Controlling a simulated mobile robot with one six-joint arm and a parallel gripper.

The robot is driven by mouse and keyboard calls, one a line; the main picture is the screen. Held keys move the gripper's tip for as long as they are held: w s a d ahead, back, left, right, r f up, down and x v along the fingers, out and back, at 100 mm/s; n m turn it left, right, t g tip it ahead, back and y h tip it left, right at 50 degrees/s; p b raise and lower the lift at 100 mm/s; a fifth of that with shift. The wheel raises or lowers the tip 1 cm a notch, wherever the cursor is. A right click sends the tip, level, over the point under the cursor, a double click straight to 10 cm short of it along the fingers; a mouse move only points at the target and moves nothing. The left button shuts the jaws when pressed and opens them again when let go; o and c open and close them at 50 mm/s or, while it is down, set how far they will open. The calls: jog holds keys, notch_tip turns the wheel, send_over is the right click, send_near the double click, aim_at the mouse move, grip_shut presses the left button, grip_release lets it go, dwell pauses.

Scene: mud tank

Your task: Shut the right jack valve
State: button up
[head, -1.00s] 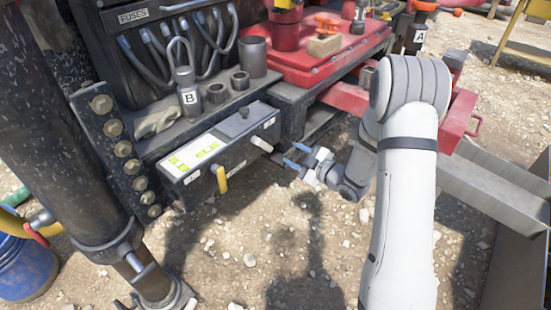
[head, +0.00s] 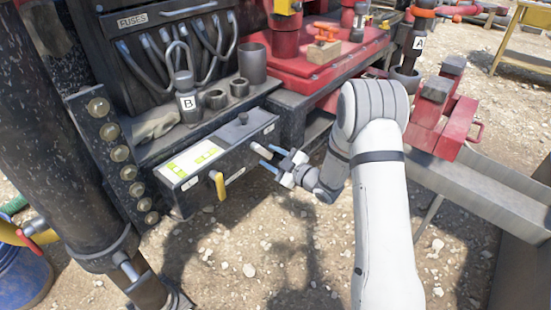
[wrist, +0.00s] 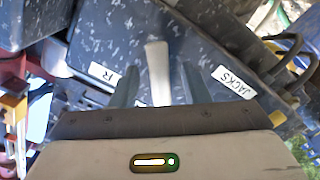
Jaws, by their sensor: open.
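The right jack valve's white lever (wrist: 158,72) stands between my two open fingers in the wrist view, with an "R" label (wrist: 104,75) to its left and a "JACKS" label (wrist: 234,82) to its right. My gripper (wrist: 160,84) shows a gap on each side of the lever. In the head view my gripper (head: 264,157) has its blue fingers at the right end of the valve box (head: 238,147). The lever's white end (head: 266,161) shows small between them. A yellow lever (head: 220,185) hangs down from the box's front, left of my gripper.
Bottle B (head: 188,105) and dark cups stand on the ledge behind the box. A black post (head: 50,150) rises at left. A red frame (head: 440,125) and grey channel (head: 485,185) lie to the right. Open gravel lies below my gripper.

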grip_shut()
dwell(0.3)
